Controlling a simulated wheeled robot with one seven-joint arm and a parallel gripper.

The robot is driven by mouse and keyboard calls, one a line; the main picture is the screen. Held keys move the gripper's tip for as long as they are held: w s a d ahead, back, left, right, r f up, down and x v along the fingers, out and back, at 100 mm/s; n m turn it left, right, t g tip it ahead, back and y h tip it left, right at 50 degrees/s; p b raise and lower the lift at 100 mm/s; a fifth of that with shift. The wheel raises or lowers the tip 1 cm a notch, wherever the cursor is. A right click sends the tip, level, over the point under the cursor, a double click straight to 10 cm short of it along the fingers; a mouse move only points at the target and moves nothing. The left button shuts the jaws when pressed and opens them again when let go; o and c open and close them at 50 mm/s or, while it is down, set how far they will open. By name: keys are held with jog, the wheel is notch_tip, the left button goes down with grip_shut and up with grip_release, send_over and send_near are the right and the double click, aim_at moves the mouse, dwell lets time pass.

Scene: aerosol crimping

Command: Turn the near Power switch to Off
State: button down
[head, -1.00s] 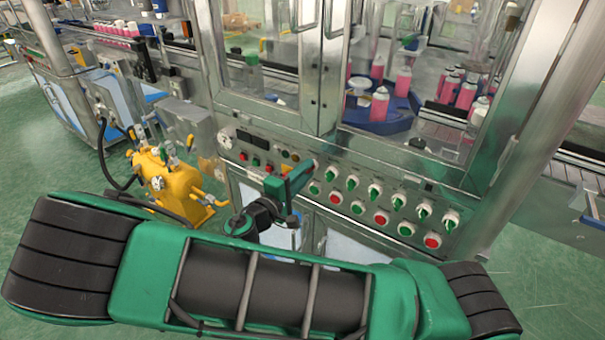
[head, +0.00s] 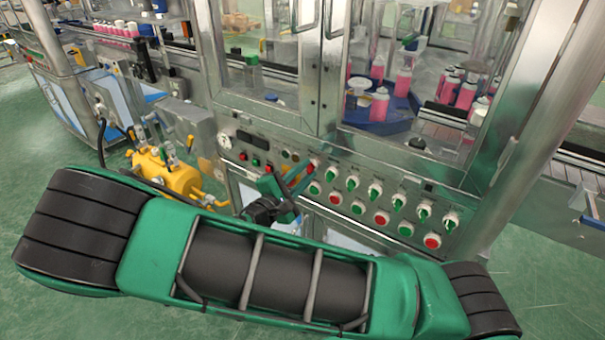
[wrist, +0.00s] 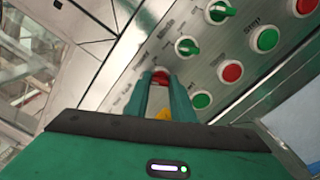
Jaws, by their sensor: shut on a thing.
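The control panel (head: 345,205) on the machine's front carries a row of switches and buttons. At the row's left end is a red switch (head: 313,165), partly hidden by my fingers; I take it as the Power switch, but its label is not readable. My gripper (head: 307,171) reaches it from the front left. In the wrist view the red switch (wrist: 160,77) sits between the green fingertips of my gripper (wrist: 161,80), which are shut on it. Its exact turn position is hidden by the fingers.
A green selector switch (wrist: 187,47) and a green button (wrist: 201,100) sit close beside my fingers. More switches and red and green buttons continue to the right. A yellow pump unit (head: 165,172) stands on the floor at left. Glass doors rise above the panel.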

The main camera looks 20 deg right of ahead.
jog(key=shift+f, duration=0.15)
jog(key=c, duration=1.5)
grip_release()
jog(key=v, duration=1)
jog(key=shift+s+a, duration=0.15)
jog(key=shift+a, duration=0.15)
jog(key=shift+s, duration=0.1)
